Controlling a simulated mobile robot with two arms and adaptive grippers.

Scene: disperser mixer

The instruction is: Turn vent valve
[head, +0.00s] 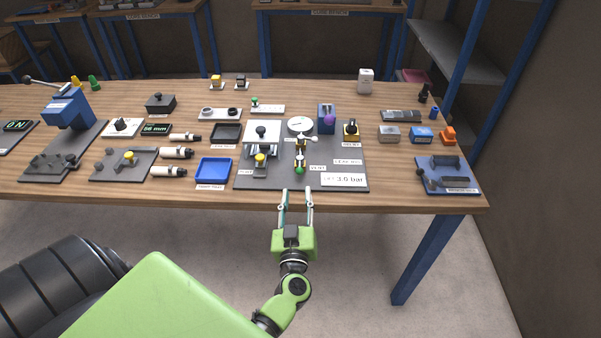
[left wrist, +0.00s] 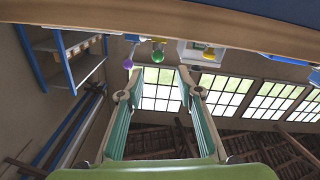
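The vent valve has a green ball knob (head: 299,170) beside a small label that seems to read VENT (head: 318,168). It sits near the front edge of a dark grey panel (head: 220,0). In the left wrist view a green ball (left wrist: 158,57) hangs past the wooden table edge, beyond the fingertips. My left gripper (head: 297,191) is open and empty, just in front of the table's front edge and short of the green knob. In the left wrist view its two fingers (left wrist: 158,86) stand apart with nothing between them. My right gripper is not in view.
On the same panel are a yellow knob (head: 260,158), a round gauge (head: 300,125), a purple ball (head: 329,120) and a display reading 3.0 bar (head: 344,180). A blue tray (head: 213,170) lies to the left. The space in front of the table is clear.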

